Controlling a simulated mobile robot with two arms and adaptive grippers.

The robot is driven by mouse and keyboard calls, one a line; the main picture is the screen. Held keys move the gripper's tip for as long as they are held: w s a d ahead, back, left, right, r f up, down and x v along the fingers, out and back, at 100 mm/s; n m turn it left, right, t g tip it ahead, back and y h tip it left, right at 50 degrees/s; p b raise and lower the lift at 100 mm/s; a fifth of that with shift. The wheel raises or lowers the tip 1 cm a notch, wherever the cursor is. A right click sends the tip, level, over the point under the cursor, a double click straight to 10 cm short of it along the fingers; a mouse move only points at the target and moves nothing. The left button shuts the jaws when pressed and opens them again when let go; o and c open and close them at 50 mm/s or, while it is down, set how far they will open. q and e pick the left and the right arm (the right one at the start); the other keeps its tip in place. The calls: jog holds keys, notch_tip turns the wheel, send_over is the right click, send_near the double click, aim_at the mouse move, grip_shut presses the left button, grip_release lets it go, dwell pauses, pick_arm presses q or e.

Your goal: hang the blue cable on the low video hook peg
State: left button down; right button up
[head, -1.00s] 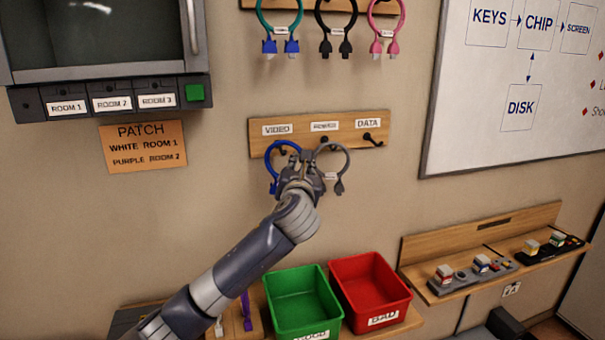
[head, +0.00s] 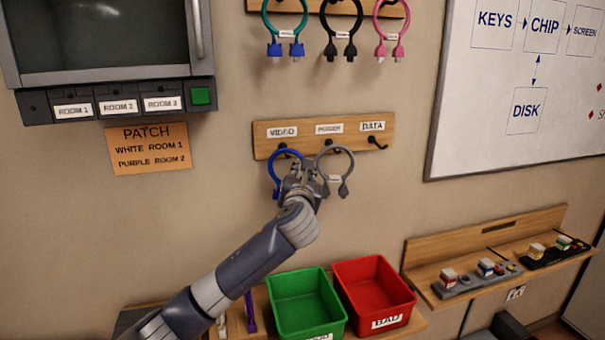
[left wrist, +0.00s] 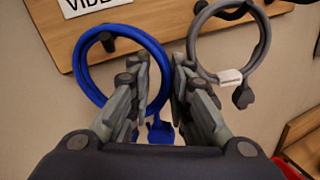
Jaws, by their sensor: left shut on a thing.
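The blue cable (head: 271,168) is a loop at the VIDEO peg (head: 286,151) of the low board, with its plug ends hanging down. In the left wrist view the blue cable (left wrist: 82,78) has the dark peg tip (left wrist: 107,41) inside the top of its loop, so it appears to be around the peg. Contact with the peg cannot be told. My left gripper (head: 302,170) is shut on the right side of the loop; its fingers (left wrist: 160,72) flank the cable in the wrist view. My right gripper is out of view.
A grey cable (head: 351,165) hangs on the middle peg, close to the right of my left gripper. The DATA peg (head: 378,144) is empty. Several cables hang on a higher board (head: 356,10). Green (head: 310,318) and red (head: 400,310) bins stand below.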

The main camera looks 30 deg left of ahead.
pick_arm(q)
jog(key=c, duration=1.4)
grip_release()
jog(key=shift+s, duration=0.1)
jog(key=v, duration=1.2)
